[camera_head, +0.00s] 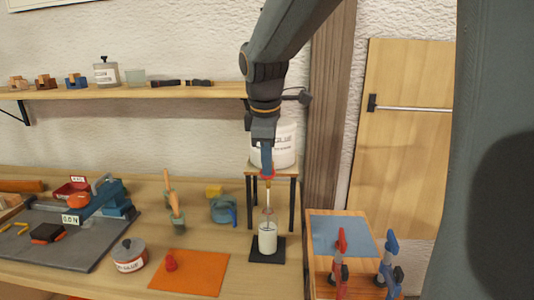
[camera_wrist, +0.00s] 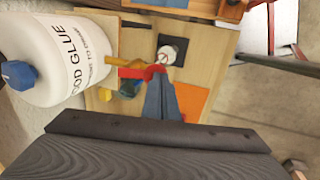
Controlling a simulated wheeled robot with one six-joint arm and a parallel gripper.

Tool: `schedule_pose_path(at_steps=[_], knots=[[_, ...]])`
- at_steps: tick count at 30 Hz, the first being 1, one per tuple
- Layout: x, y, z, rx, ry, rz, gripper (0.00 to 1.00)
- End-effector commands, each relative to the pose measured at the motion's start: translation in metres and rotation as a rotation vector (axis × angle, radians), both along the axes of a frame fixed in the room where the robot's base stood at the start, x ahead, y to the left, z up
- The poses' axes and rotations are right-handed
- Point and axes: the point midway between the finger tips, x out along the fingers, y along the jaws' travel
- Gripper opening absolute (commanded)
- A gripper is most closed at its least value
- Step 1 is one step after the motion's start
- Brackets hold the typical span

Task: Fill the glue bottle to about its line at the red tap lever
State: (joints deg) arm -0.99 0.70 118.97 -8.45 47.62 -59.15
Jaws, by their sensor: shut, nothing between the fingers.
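The glue bottle (camera_head: 267,238) stands upright on a black pad (camera_head: 256,257) under the tap. Its lower part looks white and its upper part clear; I cannot make out the line. In the wrist view the bottle (camera_wrist: 168,54) shows from above. The red tap lever (camera_head: 270,177) is at the white glue drum (camera_head: 286,151); the lever also shows in the wrist view (camera_wrist: 132,73) beside the brass tap (camera_wrist: 127,62). My gripper (camera_head: 267,172) is shut and empty, its tips at the lever, seemingly touching it. A thin pale streak runs below the tap; whether it is flowing glue is unclear.
The drum stands on a small wooden stand with dark legs. A blue jug (camera_head: 223,210), brush pots and a glue tin (camera_head: 128,254) stand further left. Clamps (camera_head: 340,262) are at right.

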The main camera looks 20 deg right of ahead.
Motion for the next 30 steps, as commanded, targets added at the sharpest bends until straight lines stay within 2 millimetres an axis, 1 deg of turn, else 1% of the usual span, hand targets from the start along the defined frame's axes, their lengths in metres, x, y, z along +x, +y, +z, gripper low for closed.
schedule_pose_path(at_steps=[24, 30], knots=[[0.0, 0.0, 0.0, 0.0, 0.0, 0.0, 0.0], [-0.0003, -0.0001, 0.0058, 0.0, 0.0, 0.0, 0.0]])
